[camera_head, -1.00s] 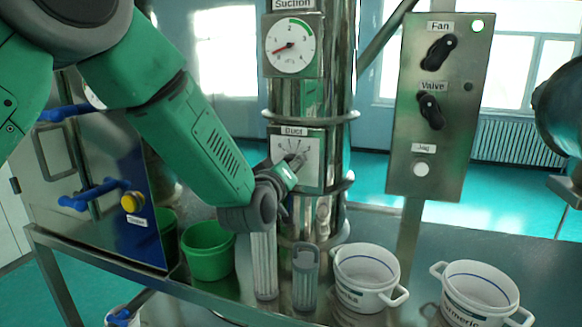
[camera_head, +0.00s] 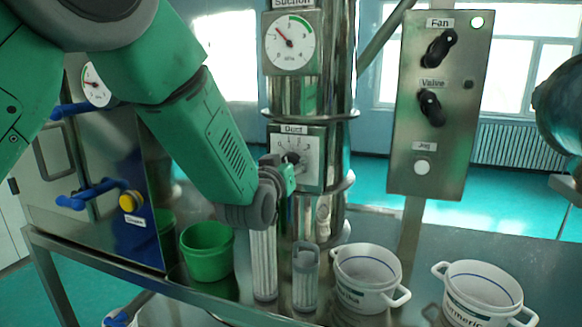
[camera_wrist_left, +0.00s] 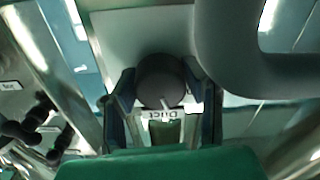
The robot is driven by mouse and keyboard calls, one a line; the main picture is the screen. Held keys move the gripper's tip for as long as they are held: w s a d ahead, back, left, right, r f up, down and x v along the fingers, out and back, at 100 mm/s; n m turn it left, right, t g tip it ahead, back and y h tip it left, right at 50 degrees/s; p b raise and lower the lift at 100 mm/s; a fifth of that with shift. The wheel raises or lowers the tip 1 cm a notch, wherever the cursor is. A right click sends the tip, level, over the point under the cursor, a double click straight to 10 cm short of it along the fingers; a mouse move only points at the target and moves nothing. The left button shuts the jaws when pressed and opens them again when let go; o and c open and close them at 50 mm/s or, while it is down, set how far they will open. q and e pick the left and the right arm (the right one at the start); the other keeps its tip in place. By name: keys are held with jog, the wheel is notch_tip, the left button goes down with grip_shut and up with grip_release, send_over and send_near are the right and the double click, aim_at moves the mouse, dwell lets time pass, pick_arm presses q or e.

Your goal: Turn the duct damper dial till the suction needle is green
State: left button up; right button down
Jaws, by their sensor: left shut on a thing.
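The suction gauge (camera_head: 290,42) is on the steel duct. Its red needle points up and left, short of the green arc at the upper right of the scale. Below it is the duct damper dial (camera_head: 292,157), a dark knob on a white scale plate labelled Duct. My left gripper (camera_head: 284,174) is at the dial from the lower left and partly covers the plate. In the left wrist view the dark round knob (camera_wrist_left: 160,80) sits between the two fingers, which are shut on it, with a pale pointer line toward the Duct label. My right gripper is not in view.
A panel (camera_head: 438,160) with Fan and Valve knobs and a Jog button stands to the right. On the steel table (camera_head: 380,235) are a green bucket (camera_head: 207,252), two clear cylinders, and two white pots (camera_head: 367,275). A cabinet with blue handles is at left.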

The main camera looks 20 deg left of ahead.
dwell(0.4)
pick_arm(q)
jog(key=o, duration=1.1)
jog(key=shift+s, duration=0.1)
jog(key=s, duration=1.1)
jog(key=shift+s+a, duration=0.15)
jog(key=shift+s, duration=0.2)
jog(key=shift+f, duration=0.15)
